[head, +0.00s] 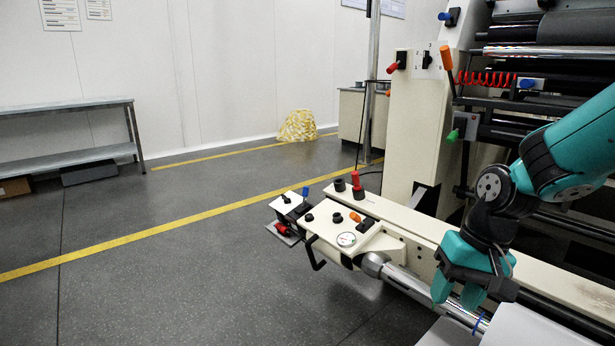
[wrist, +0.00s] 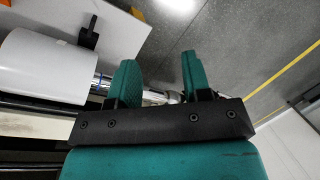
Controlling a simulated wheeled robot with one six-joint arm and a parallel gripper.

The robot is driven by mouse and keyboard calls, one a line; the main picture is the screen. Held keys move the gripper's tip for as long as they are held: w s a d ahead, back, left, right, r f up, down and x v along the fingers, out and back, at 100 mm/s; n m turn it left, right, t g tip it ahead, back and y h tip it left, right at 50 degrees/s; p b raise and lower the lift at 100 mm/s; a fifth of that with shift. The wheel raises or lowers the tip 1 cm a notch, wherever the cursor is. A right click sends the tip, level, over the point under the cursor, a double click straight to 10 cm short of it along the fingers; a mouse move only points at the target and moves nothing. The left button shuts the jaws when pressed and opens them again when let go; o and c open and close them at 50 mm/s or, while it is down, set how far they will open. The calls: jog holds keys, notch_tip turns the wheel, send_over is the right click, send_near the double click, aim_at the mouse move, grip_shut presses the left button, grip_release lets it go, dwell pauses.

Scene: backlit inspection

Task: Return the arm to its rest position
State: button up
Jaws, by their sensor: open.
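My teal and black gripper (head: 457,294) is at the right of the head view, on my teal arm (head: 573,150), which reaches in from the right edge. The fingers point down, over the near end of the machine's metal shaft (head: 408,282). In the wrist view the two teal fingers of my gripper (wrist: 159,65) stand apart with nothing held between them. The shaft's end shows beyond the fingers there, and I cannot tell the exact gap to it.
A white roll (wrist: 45,68) sits on the shaft close beside the fingers. The cream control box (head: 333,222) with knobs and the machine's column (head: 407,130) stand near the arm. A grey bench (head: 65,112) is far left. The floor (head: 190,275) between is clear.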

jog(key=s+a+r+n+y+p, duration=0.1)
jog(key=s+a+r+n, duration=0.35)
jog(key=s, duration=0.45)
jog(key=s+a+r+n, duration=0.4)
jog(key=s+a+r, duration=0.15)
jog(key=s, duration=0.35)
notch_tip(320, 180, up, 37)
jog(key=w+p, duration=0.1)
jog(key=p, duration=3.7)
jog(key=shift+d, duration=0.1)
